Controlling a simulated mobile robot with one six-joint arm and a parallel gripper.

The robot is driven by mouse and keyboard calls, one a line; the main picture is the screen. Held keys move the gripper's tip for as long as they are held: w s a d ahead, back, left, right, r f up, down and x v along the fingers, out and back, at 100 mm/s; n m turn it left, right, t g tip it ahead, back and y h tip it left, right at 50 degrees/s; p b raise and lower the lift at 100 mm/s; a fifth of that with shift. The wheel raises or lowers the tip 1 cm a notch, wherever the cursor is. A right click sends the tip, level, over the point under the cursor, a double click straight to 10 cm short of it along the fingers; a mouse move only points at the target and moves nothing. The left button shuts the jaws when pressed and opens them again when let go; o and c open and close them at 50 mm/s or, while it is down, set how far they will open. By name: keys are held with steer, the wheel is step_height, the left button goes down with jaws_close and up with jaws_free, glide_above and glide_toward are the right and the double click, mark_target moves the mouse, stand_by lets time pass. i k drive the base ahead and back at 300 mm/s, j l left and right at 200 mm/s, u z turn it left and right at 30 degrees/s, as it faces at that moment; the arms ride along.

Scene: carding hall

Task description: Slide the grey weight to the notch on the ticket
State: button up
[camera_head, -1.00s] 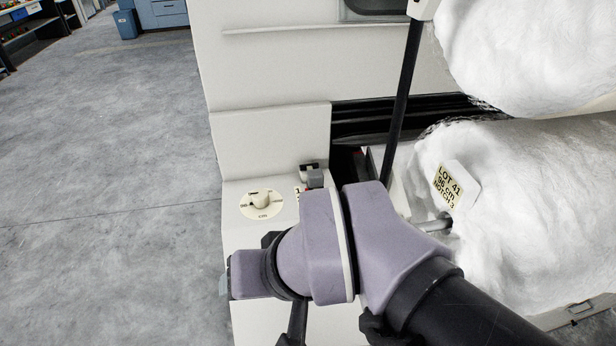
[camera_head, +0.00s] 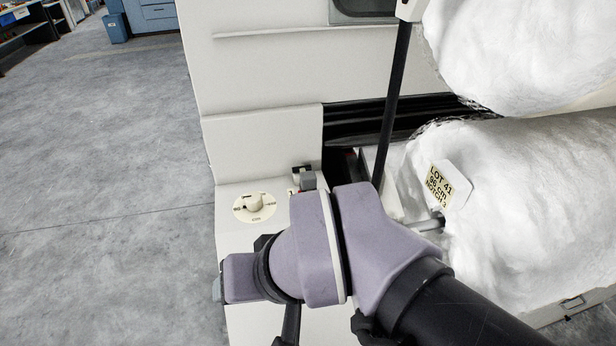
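The ticket (camera_head: 440,187) is a pale yellow label on a white block at the lower white fibre roll, and reads LOT 41, 96 cm, NOTCH 3. A small grey block (camera_head: 308,180), which looks like the grey weight, is on the pale machine ledge, right of the round dial. My purple arm stands just in front of it and hides what lies below it, including most of any notched scale. My gripper (camera_head: 218,287) shows only as a small grey-green end at the wrist's left, apart from the grey block. Its fingers cannot be made out.
A cream dial (camera_head: 255,207) with a raised knob sits on the ledge. A black bar (camera_head: 396,105) slants down in front of the fibre rolls. A second roll (camera_head: 510,50) hangs above. Open grey floor (camera_head: 100,200) lies to the left.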

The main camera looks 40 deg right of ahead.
mark_target(308, 180)
steer(key=l+z, duration=0.1)
steer(key=z, duration=0.3)
steer(key=l+z, duration=0.1)
steer(key=z, duration=0.25)
